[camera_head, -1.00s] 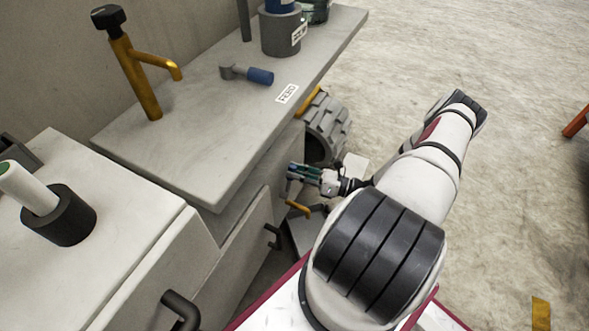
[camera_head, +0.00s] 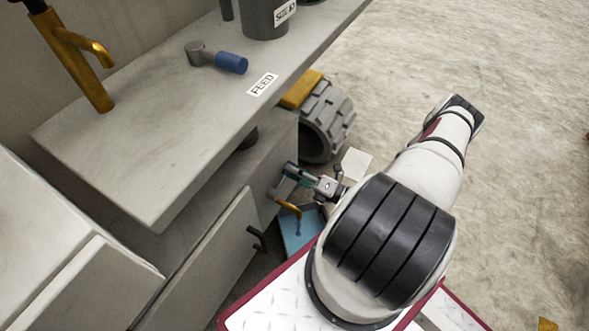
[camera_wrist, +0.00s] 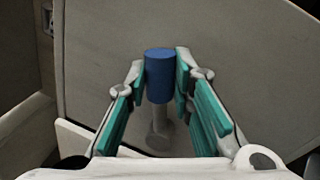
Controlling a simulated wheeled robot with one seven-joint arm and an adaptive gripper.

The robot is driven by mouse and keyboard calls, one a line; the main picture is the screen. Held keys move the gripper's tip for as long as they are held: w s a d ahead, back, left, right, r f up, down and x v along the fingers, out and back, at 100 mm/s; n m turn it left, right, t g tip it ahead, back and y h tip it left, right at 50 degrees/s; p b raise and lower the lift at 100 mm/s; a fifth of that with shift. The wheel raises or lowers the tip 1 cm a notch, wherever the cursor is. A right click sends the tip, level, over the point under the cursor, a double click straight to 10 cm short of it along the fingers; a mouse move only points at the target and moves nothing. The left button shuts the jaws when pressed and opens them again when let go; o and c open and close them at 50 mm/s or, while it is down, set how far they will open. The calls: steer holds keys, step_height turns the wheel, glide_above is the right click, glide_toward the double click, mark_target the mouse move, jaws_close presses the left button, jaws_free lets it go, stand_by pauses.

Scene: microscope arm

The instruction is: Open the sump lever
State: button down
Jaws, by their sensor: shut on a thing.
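In the wrist view, the sump lever has a blue cylindrical handle (camera_wrist: 159,75) on a grey stem (camera_wrist: 158,130), in front of a flat grey panel. My gripper (camera_wrist: 161,72) has its green-padded fingers on both sides of the handle, shut on it. In the head view, my gripper (camera_head: 288,172) is low against the cabinet front, below the countertop. The fingers mostly hide the lever there. A yellow spout (camera_head: 288,207) sits just below the gripper. Under it is a tray (camera_head: 300,232) with a blue surface.
A second lever with a blue handle (camera_head: 231,63) lies on the countertop (camera_head: 150,130) by a FEED label (camera_head: 262,84). A yellow tap (camera_head: 80,60) stands at its left. A grey treaded wheel (camera_head: 324,122) is beyond my gripper. The floor at right is open.

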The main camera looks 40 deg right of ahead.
steer(key=shift+f+m, duration=0.25)
steer(key=shift+m, duration=0.05)
steer(key=c, duration=1.4)
jaws_free()
steer(key=v, duration=0.7)
steer(key=shift+s, duration=0.2)
steer(key=shift+d, duration=0.15)
